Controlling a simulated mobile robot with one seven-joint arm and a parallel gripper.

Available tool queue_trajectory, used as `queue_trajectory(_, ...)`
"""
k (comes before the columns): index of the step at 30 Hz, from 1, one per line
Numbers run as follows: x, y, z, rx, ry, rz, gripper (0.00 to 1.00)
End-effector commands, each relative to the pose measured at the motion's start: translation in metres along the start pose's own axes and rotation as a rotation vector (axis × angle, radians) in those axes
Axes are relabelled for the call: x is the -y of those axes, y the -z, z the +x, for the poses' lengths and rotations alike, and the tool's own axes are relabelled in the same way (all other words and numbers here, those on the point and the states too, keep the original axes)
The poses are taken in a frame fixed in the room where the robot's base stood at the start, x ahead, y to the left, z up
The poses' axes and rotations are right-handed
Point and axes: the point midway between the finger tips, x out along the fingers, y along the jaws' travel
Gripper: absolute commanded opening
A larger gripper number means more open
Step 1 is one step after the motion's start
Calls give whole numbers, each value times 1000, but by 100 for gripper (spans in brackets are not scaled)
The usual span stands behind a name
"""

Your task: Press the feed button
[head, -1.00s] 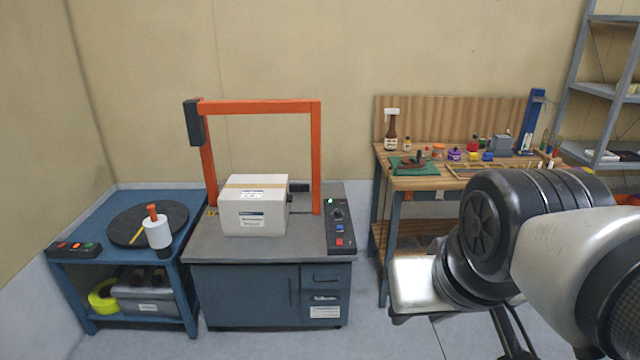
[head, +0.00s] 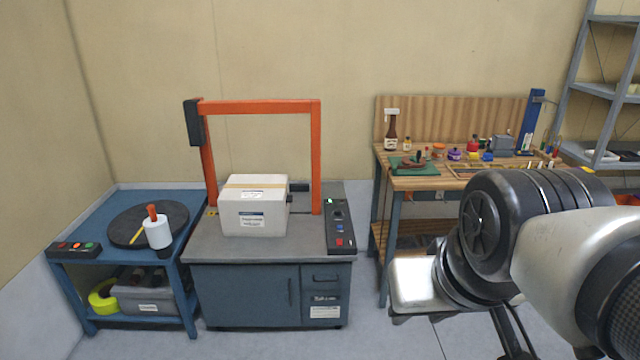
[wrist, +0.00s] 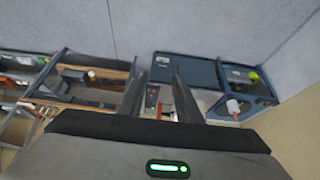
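The strapping machine has a black control panel (head: 340,227) on the right of its top. The panel has a lit green display (head: 335,202), a dial, a blue button (head: 339,241) and a red button (head: 339,229). Their labels are too small to read, so I cannot tell which is the feed button. My gripper (wrist: 158,84) shows in the wrist view with its two dark fingers apart and nothing held. The panel (wrist: 152,97) appears in the gap between them, some distance off. In the head view the fingers are hidden.
A taped white carton (head: 253,220) sits on the machine under its orange arch (head: 262,107). A blue cart (head: 195,230) with a turntable and several buttons stands left. A cluttered wooden workbench (head: 420,182) stands right. Floor shows between machine and bench.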

Motion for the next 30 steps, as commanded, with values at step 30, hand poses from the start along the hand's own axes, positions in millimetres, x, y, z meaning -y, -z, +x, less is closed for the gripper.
queue_trajectory(30,0,0,0,0,0,0,0)
